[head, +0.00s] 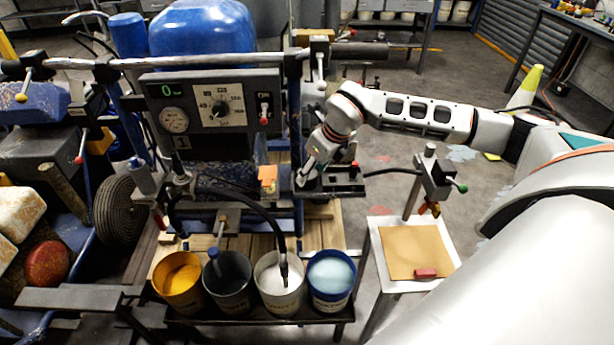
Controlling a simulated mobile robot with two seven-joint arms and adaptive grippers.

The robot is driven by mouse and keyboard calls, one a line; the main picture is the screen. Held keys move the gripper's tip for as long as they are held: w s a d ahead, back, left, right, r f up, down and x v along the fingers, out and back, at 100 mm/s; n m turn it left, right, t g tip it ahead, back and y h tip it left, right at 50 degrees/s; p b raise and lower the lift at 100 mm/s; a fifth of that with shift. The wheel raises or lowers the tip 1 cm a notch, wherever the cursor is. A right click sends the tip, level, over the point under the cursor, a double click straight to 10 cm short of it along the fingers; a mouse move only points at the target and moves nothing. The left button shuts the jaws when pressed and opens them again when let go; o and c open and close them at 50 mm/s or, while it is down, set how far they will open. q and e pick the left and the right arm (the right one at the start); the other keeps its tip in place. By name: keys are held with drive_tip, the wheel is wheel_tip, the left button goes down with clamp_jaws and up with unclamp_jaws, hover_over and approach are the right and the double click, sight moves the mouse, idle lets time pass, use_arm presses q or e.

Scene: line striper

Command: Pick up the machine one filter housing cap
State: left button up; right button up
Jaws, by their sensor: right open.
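Machine one (205,115) is the blue striper with a grey control panel marked 1, in the middle left of the head view. My right arm comes in from the right. My right gripper (304,178) is open and points down and left, beside the right side of the machine's frame. It is small and partly in shadow. I cannot make out the filter housing cap for certain; it may be hidden by the gripper or the frame. I see nothing held in the gripper. My left gripper is out of view.
An orange pot (182,283), a dark pot (228,280), a white pot (279,280) and a light blue pot (331,278) stand in front. A small side table (390,283) with a brown sheet and a red block (426,273) is at right. A handlebar (200,61) crosses above the panel.

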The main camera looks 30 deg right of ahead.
drive_tip(key=shift+w+a+f, duration=0.1)
drive_tip(key=shift+w+f, duration=0.1)
drive_tip(key=shift+w, duration=0.2)
drive_tip(key=shift+w+a+f, duration=0.1)
drive_tip(key=shift+w+f, duration=0.05)
drive_tip(key=shift+w, duration=0.25)
drive_tip(key=shift+f, duration=0.2)
drive_tip(key=c, duration=0.8)
drive_tip(key=shift+o, duration=0.2)
